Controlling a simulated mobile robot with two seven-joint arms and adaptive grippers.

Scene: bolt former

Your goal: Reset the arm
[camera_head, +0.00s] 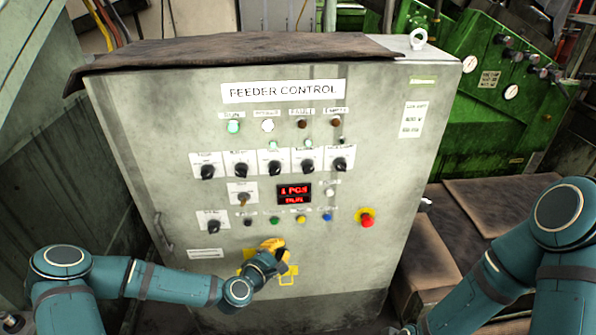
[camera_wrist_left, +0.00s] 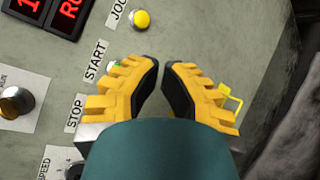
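My left arm (camera_head: 165,279) comes in from the left in the head view. Its yellow left gripper (camera_head: 284,250) is in front of the lower part of the grey feeder control cabinet (camera_head: 370,180). In the left wrist view the two yellow fingers (camera_wrist_left: 162,64) point at the panel, with a narrow gap between their dark pads and nothing held. Whether the tips touch the panel cannot be told. My right arm (camera_head: 510,255) shows at the lower right; its gripper is out of view.
The panel has a red display (camera_head: 294,194), several black knobs, coloured buttons and a red emergency stop (camera_head: 367,220) on yellow. In the left wrist view a yellow button (camera_wrist_left: 140,19) lies beyond the fingertips. Green machinery (camera_head: 500,110) and brown-covered surfaces (camera_head: 510,205) are at the right.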

